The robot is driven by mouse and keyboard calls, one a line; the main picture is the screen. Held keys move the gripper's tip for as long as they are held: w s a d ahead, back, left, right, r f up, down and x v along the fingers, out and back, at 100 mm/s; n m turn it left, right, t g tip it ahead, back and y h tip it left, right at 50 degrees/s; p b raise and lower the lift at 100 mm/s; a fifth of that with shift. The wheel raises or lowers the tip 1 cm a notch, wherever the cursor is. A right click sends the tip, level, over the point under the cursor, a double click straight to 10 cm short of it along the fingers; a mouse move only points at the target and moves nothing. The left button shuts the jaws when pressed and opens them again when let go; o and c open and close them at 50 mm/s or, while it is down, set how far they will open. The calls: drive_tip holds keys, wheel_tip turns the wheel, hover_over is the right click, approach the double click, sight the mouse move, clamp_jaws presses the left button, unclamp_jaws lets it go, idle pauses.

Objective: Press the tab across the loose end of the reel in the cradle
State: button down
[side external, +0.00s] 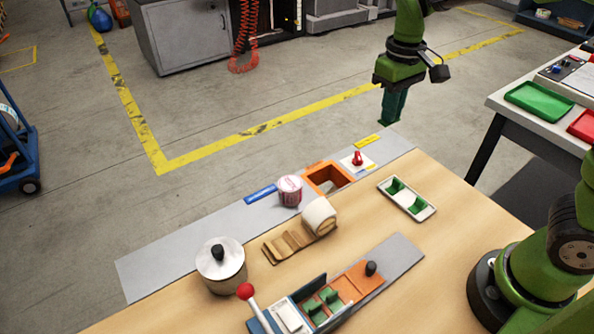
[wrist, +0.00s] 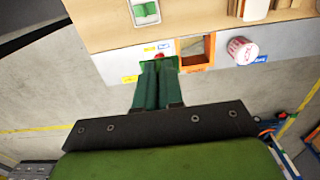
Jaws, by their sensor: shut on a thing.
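My gripper (side external: 391,121) hangs in the air past the far edge of the bench. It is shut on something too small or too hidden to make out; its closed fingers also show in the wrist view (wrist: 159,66). A cream roll (side external: 319,216) lies on its side at the end of a slatted wooden rack (side external: 287,245). A pink-and-white reel (side external: 290,190) stands on the grey strip, and it also shows in the wrist view (wrist: 241,50). A white tray (side external: 417,210) holds green blocks and no reel. I cannot make out a tab or a loose end.
An orange open frame (side external: 327,178) and a red knob on a white plate (side external: 357,160) sit along the grey strip. A lidded pot (side external: 221,266) and a device with a red-balled lever (side external: 245,291) stand nearer. Open floor lies beyond the bench.

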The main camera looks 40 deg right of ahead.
sight(320, 211)
drive_tip(key=s+a+f+n, duration=0.1)
drive_tip(key=a+f+n, duration=0.15)
drive_tip(key=a, duration=0.75)
drive_tip(key=s+a+f+n, duration=0.2)
drive_tip(key=a+f, duration=0.1)
drive_tip(key=a, duration=0.6)
drive_tip(key=shift+m, duration=0.45)
drive_tip(key=shift+w+f, duration=0.15)
drive_tip(key=shift+f, duration=1.5)
drive_tip(key=shift+w+f, duration=0.15)
drive_tip(key=shift+f, duration=1.45)
drive_tip(key=shift+f, duration=0.25)
drive_tip(key=c, duration=1.2)
unclamp_jaws()
